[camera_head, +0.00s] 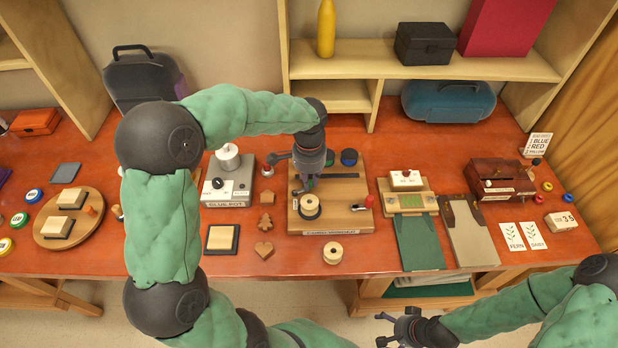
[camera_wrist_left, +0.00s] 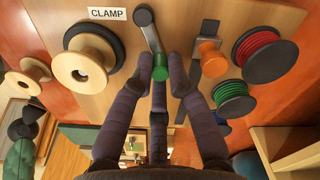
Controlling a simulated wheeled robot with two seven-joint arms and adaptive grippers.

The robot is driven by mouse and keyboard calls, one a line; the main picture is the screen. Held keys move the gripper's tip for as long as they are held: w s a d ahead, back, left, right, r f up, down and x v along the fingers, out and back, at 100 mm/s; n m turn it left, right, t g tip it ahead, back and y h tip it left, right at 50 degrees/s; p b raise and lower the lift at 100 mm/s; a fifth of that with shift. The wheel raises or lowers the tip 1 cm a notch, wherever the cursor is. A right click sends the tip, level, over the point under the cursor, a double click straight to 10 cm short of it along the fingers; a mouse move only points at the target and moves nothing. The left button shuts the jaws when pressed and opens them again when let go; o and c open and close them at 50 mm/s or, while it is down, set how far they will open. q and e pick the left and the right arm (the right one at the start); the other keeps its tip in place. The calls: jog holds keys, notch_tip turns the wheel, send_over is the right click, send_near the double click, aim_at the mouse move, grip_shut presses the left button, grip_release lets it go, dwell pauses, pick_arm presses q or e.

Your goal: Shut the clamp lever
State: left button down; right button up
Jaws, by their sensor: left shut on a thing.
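The clamp lever is a short grey bar with a green knob (camera_wrist_left: 160,68) on its end, mounted on a wooden board beside a CLAMP label (camera_wrist_left: 107,13). In the left wrist view the fingers of my left gripper (camera_wrist_left: 158,82) close around the green knob. In the head view my left gripper (camera_head: 306,182) reaches down onto the winder board (camera_head: 345,218) and hides most of the lever. My right gripper (camera_head: 395,327) is at the bottom of the head view, away from the bench, with its fingers spread and nothing between them.
Red (camera_wrist_left: 262,52) and green (camera_wrist_left: 233,97) spools and an orange knob (camera_wrist_left: 212,58) are beside the lever. A loose wooden spool (camera_head: 333,253) stands in front.

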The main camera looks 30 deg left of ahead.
pick_arm(q)
jog(key=m+p, duration=0.2)
jog(key=shift+s+d+r+m, duration=0.15)
jog(key=shift+s+d+m, duration=0.15)
jog(key=shift+s+d, duration=0.05)
jog(key=shift+s+d+m+p, duration=0.2)
jog(key=shift+s+m+p, duration=0.1)
jog(key=shift+m+p, duration=0.6)
jog(key=shift+s+d+m+p, duration=0.25)
jog(key=shift+m+p, duration=0.35)
jog(key=shift+m, duration=0.5)
jog(key=shift+s, duration=0.1)
jog(key=c, duration=1.2)
grip_release()
notch_tip(320, 180, up, 12)
jog(key=shift+f, duration=0.2)
